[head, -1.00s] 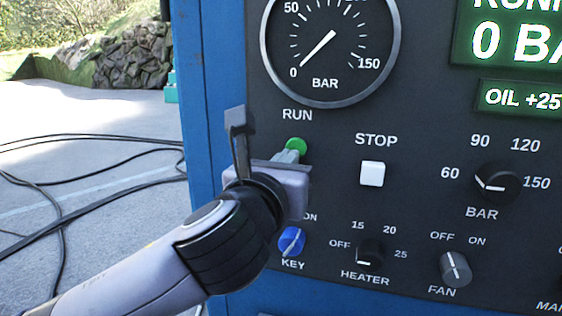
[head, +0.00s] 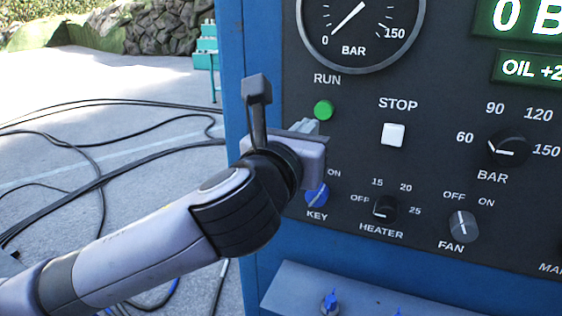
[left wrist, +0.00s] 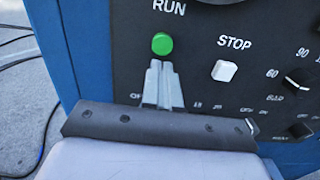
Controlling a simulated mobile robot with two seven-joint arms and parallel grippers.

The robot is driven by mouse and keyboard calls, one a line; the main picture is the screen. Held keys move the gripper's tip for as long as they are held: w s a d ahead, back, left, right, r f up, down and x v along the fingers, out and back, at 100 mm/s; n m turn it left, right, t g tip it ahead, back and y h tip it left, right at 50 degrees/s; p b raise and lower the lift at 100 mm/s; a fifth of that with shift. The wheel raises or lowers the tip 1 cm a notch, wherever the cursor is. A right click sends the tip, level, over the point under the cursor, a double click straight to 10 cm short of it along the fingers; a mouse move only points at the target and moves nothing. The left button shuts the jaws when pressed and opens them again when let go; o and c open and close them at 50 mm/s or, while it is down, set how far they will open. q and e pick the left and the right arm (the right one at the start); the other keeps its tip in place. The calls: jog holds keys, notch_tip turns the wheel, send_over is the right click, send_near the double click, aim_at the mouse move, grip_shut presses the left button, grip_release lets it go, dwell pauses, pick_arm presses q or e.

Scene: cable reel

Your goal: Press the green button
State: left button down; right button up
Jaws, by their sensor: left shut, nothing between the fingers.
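The round green button (head: 324,110) sits under the RUN label on the dark control panel. It also shows in the left wrist view (left wrist: 162,44), just beyond my fingertips. My left gripper (head: 312,126) is shut and empty, with its fingers pointing at the panel just below and left of the button. In the left wrist view the shut fingers (left wrist: 160,66) end just below the green button, and the whole button face is visible. I cannot tell how wide the gap to the panel is. My right gripper is not in view.
A white STOP button (head: 393,134) is right of the green one. Below are a blue key switch (head: 317,195), a heater knob (head: 384,207) and a fan knob (head: 462,225). A gauge (head: 350,25) is above. Black cables (head: 95,160) lie on the ground at left.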

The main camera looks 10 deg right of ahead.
pick_arm(q)
jog(key=v, duration=0.8)
jog(key=shift+b, duration=0.4)
jog(key=shift+f, duration=0.1)
jog(key=w+a+f+n+g+y+p, duration=0.15)
jog(key=a+f+n, duration=0.45)
jog(key=f+n, duration=0.65)
jog(key=w+a+f+n+g+y+p, duration=0.1)
jog(key=w+a+f+n+y+p, duration=0.15)
jog(key=a+f+n, duration=0.65)
jog(key=s+a+f+n+y, duration=0.1)
jog(key=s+a+f+n, duration=0.3)
jog(key=s+f+n, duration=0.1)
jog(key=s+a+f+n+g+y, duration=0.1)
jog(key=s+a+f+n, duration=0.4)
jog(key=f, duration=0.5)
jog(key=s+a+f+n+g+y, duration=0.1)
jog(key=s+a+f+n+y, duration=0.1)
jog(key=s+a+f+n, duration=0.2)
notch_tip(320, 180, down, 4)
jog(key=s+n, duration=0.2)
jog(key=n, duration=0.3)
jog(key=shift+s+a+p, duration=0.25)
jog(key=shift+p, duration=0.1)
